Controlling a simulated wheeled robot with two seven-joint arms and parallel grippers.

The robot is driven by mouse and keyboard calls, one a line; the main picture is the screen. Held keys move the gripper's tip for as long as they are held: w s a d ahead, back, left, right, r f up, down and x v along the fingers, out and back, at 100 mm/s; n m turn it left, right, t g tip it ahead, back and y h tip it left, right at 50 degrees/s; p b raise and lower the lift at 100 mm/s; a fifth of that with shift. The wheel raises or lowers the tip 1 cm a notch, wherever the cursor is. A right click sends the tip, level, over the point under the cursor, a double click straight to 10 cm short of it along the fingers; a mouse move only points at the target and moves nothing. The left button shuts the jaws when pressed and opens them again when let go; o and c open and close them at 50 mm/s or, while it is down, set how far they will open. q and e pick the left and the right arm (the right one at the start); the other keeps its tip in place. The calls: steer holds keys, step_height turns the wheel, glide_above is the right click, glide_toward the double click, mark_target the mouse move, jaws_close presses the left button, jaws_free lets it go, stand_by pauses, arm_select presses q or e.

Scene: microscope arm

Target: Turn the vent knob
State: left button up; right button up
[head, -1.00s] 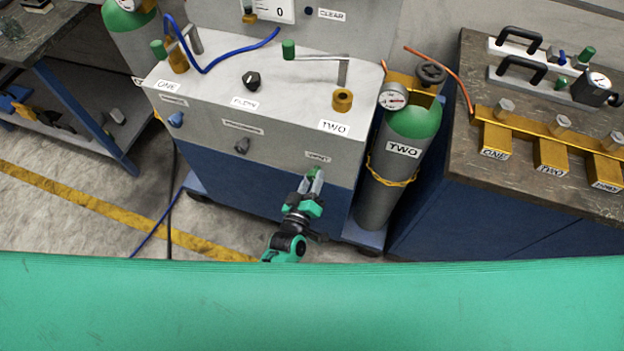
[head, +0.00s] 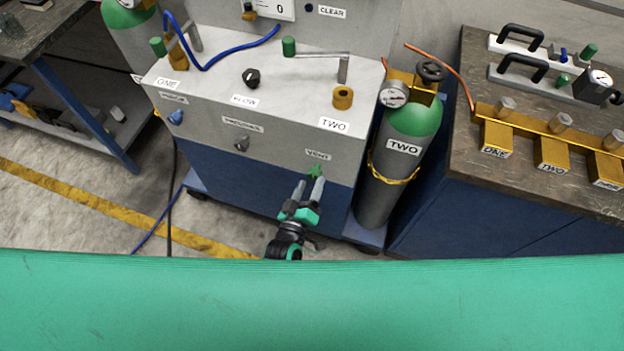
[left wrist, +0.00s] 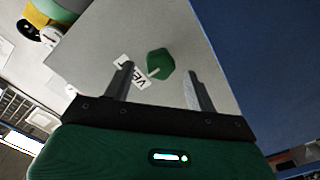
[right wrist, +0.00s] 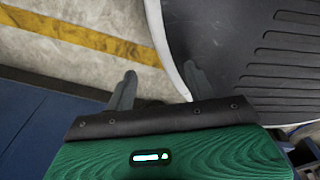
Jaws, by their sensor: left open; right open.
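The green vent knob (head: 315,171) is on the front panel of the grey-and-blue cabinet, under the VENT label (head: 318,155). My left gripper (head: 309,184) points up at it from below, open, with its fingertips just short of the knob. In the left wrist view the knob (left wrist: 160,62) shows between and beyond the two fingertips, with a pale mark on its edge by the partly covered label. Nothing is held. My right gripper (right wrist: 160,72) is open and empty in the right wrist view; it is not in the head view.
Gas cylinder TWO (head: 405,150) stands right of the cabinet. A bench (head: 472,75) is farther right. The right gripper is near a dark ridged surface (right wrist: 260,60) with a pale rim.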

arm_select(q)
steer(key=shift+b+v, duration=0.55)
steer(key=shift+v, duration=4.95)
steer(key=s+a+f+m+g+y+p, duration=0.1)
steer(key=s+a+f+m+g, duration=0.15)
steer(key=f, duration=0.65)
steer(key=s+a+f+m+g+y+p, duration=0.1)
steer(key=s+a+f+g, duration=0.25)
steer(key=f, duration=0.45)
steer(key=s+a+f+m+g, duration=0.2)
steer(key=s+a+f+g, duration=0.15)
steer(key=f, duration=0.55)
steer(key=s+a+f+m+g+y+p, duration=0.1)
steer(key=s+a+f+g, duration=0.2)
steer(key=s+a+f, duration=0.3)
steer(key=s+a+f+m+g+y+p, duration=0.1)
steer(key=s+a+f, duration=0.5)
steer(key=s, duration=0.8)
steer(key=g+y, duration=0.1)
steer(key=g, duration=0.1)
steer(key=shift+s+f+g+y, duration=0.15)
steer(key=shift+s+g+y, duration=0.15)
steer(key=shift+g, duration=0.05)
arm_select(e)
steer(key=s, duration=0.1)
steer(key=s+r, duration=0.1)
steer(key=s, duration=0.1)
steer(key=shift+d, duration=0.15)
arm_select(q)
steer(key=shift+a, duration=0.1)
